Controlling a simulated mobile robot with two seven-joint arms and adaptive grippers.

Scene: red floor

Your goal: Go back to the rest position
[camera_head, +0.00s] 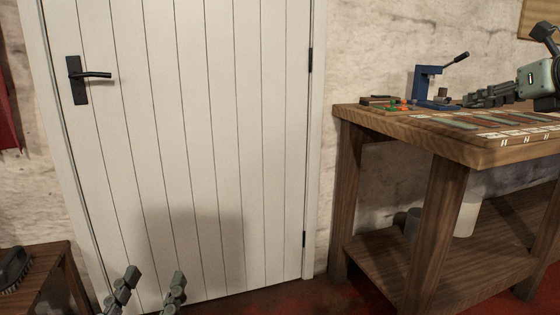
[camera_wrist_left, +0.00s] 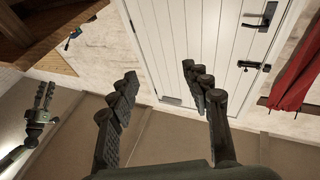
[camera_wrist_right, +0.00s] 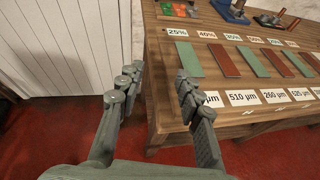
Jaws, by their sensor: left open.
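My left gripper (camera_head: 149,288) is at the bottom of the head view, in front of the white door (camera_head: 190,120). Its two dark fingers are apart and nothing is between them, as the left wrist view (camera_wrist_left: 163,92) also shows. My right gripper (camera_head: 485,96) is at the right of the head view, by the workbench (camera_head: 450,146). In the right wrist view (camera_wrist_right: 158,78) its fingers are apart and empty, with the bench's front edge and labelled strips beyond them.
The bench carries a blue lever press (camera_head: 425,85), coloured strips (camera_wrist_right: 223,60) and white labels. A white container (camera_head: 467,215) stands on its lower shelf. A low wooden table (camera_head: 50,262) with a brush (camera_head: 14,268) is at the left. Red floor (camera_wrist_right: 50,125) shows before the door.

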